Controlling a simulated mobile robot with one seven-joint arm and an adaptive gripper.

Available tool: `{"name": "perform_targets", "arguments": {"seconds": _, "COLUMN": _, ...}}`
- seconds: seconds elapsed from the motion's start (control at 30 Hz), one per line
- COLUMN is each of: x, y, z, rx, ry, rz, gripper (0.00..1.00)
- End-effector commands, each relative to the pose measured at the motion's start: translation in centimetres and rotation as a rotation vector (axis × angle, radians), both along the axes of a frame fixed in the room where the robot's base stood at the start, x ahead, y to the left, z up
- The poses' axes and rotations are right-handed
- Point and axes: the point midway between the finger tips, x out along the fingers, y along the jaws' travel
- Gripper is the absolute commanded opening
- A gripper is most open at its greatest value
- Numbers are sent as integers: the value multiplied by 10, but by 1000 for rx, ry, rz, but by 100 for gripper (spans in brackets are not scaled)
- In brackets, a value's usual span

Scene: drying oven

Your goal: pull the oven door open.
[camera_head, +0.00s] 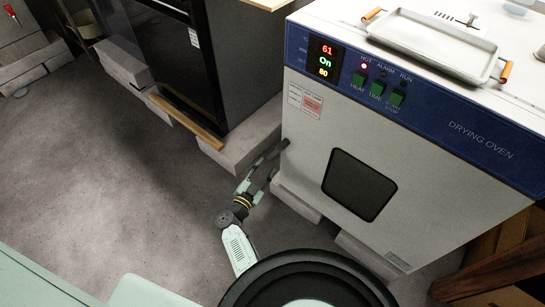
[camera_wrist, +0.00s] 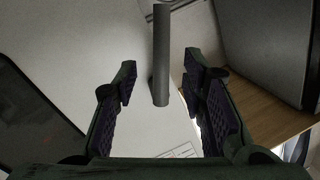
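The drying oven (camera_head: 440,110) stands at the right of the head view, with a pale door (camera_head: 310,150) and a dark window (camera_head: 360,185). The door looks shut. My gripper (camera_head: 276,156) is at the door's left edge. In the wrist view the grey bar handle (camera_wrist: 161,55) runs down between the two fingers of my gripper (camera_wrist: 161,80). The fingers are apart, with a gap on each side of the bar. The handle's contact with them cannot be seen. The door's window also shows in the wrist view (camera_wrist: 35,115).
A metal tray (camera_head: 430,45) with wooden handles sits on top of the oven. A dark cabinet (camera_head: 240,60) on a pale block stands close on the left of the oven. A wooden board (camera_wrist: 255,115) shows at the wrist view's right. The floor (camera_head: 100,170) at left is clear.

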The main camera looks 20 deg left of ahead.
Motion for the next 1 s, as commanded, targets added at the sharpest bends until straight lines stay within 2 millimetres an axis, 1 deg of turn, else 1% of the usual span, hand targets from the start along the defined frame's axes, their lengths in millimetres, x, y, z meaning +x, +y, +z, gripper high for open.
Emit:
{"name": "perform_targets", "arguments": {"seconds": 0.03, "x": 11, "y": -1, "z": -6, "rx": 6, "ry": -3, "rz": -3, "gripper": 38}}
{"name": "perform_targets", "arguments": {"seconds": 0.2, "x": 44, "y": -5, "z": -6, "rx": 5, "ry": -4, "rz": -3, "gripper": 38}}
{"name": "perform_targets", "arguments": {"seconds": 0.3, "x": 59, "y": -7, "z": -5, "rx": 5, "ry": -3, "rz": -1, "gripper": 38}}
{"name": "perform_targets", "arguments": {"seconds": 0.4, "x": 69, "y": -8, "z": -3, "rx": 4, "ry": -3, "rz": 0, "gripper": 38}}
{"name": "perform_targets", "arguments": {"seconds": 0.57, "x": 77, "y": -9, "z": 0, "rx": 3, "ry": -3, "rz": 1, "gripper": 38}}
{"name": "perform_targets", "arguments": {"seconds": 0.83, "x": 78, "y": -9, "z": 1, "rx": 2, "ry": -2, "rz": 2, "gripper": 38}}
{"name": "perform_targets", "arguments": {"seconds": 1.0, "x": 78, "y": -9, "z": 1, "rx": 2, "ry": -2, "rz": 2, "gripper": 27}}
